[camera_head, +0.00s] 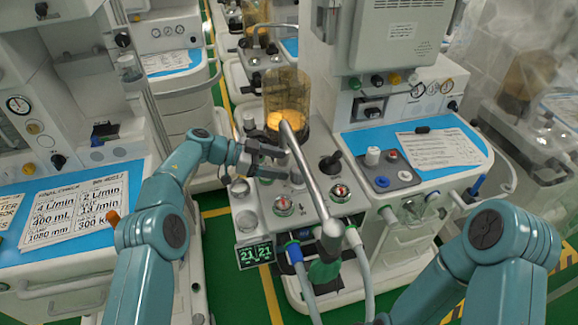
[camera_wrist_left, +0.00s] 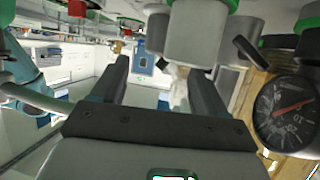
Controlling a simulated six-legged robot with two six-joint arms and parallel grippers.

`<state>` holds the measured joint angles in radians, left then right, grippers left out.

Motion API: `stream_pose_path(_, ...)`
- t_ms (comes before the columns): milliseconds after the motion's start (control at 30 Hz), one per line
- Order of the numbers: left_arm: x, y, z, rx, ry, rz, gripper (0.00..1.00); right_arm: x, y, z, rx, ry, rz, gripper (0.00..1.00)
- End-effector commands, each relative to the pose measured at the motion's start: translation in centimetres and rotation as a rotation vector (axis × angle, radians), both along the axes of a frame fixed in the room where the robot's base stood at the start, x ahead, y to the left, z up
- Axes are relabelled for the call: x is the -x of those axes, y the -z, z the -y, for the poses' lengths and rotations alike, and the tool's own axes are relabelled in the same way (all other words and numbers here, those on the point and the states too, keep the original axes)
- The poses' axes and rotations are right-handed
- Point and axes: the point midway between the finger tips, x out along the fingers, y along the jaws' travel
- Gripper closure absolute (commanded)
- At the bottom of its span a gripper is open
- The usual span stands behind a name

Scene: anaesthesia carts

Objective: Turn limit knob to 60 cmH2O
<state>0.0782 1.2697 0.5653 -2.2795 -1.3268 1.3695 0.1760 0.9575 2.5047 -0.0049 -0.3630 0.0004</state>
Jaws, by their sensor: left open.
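My left gripper (camera_head: 279,163) is open over the breathing-circuit block of the middle cart, beside the clear bellows canister. In the left wrist view its two fingers (camera_wrist_left: 158,70) are apart with nothing held between them. A pale grey cylindrical knob (camera_wrist_left: 196,32) stands just past the fingertips there. I cannot tell whether it is the limit knob, and no scale or 60 mark is readable. In the head view a small knob (camera_head: 297,179) sits just below the fingers, partly hidden by a metal tube. My right arm shows at the lower right; its gripper is out of view.
The metal tube (camera_head: 311,170) slants across the block close to my left gripper. The bellows canister (camera_head: 288,92) stands behind it. A round gauge (camera_wrist_left: 290,110) shows in the wrist view.

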Motion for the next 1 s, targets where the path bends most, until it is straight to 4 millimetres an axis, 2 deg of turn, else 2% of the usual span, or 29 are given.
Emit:
stream_pose_path(33,0.1,-0.5,-1.4,-0.001,-0.005,0.002,0.26,0.0,0.2,0.0,0.000,0.000,0.000,0.57)
stream_pose_path(200,0.7,-2.3,-5.6,0.000,-0.003,0.002,0.26,0.0,0.3,0.0,0.000,0.000,0.000,0.57)
stream_pose_path(400,1.2,-4.0,-9.3,0.000,-0.002,0.002,0.26,0.0,-0.1,0.0,0.000,0.000,0.000,0.57)
stream_pose_path(600,1.5,-4.6,-10.9,0.000,-0.001,0.000,0.26,0.0,-0.4,0.0,0.000,0.000,0.000,0.57)
stream_pose_path(1000,1.3,-5.0,-11.0,0.013,-0.013,0.005,0.26,0.0,-0.5,0.0,0.000,0.000,0.000,0.57)
